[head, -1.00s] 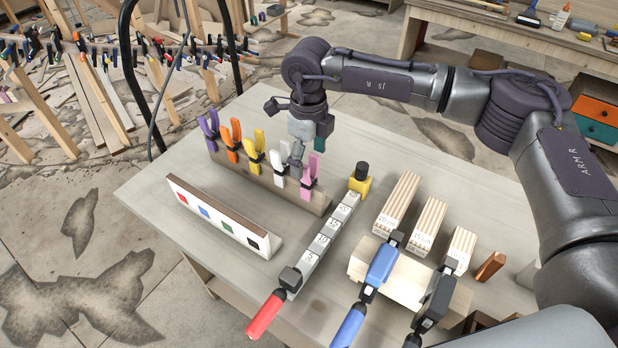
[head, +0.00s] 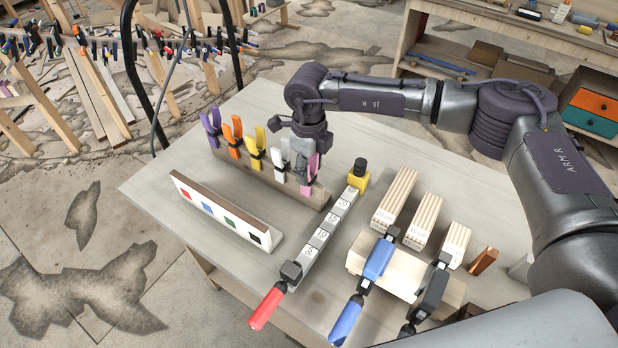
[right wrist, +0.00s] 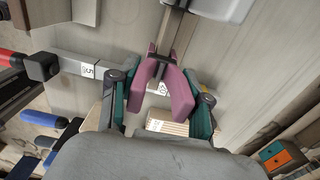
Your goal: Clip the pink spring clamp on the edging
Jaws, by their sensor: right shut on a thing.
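The pink spring clamp (head: 314,164) sits at the right end of a wooden rail, with its jaws down at the rail. In the right wrist view its two pink handles (right wrist: 179,97) stand between the green-padded fingers. My right gripper (right wrist: 160,96) is shut on these handles; in the head view it comes down from above and partly hides the clamp. The wooden rail (head: 232,169) carries the other clamps in a row. I cannot tell which part in view is the edging. My left gripper is not in view.
White (head: 281,153), yellow (head: 256,143), orange (head: 232,134) and purple (head: 210,124) clamps stand left of the pink one. A board with coloured squares (head: 222,214), a red-handled bar clamp (head: 267,308) and wood bundles (head: 396,199) lie nearby. A clamp-lined wooden frame (head: 95,75) stands beyond.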

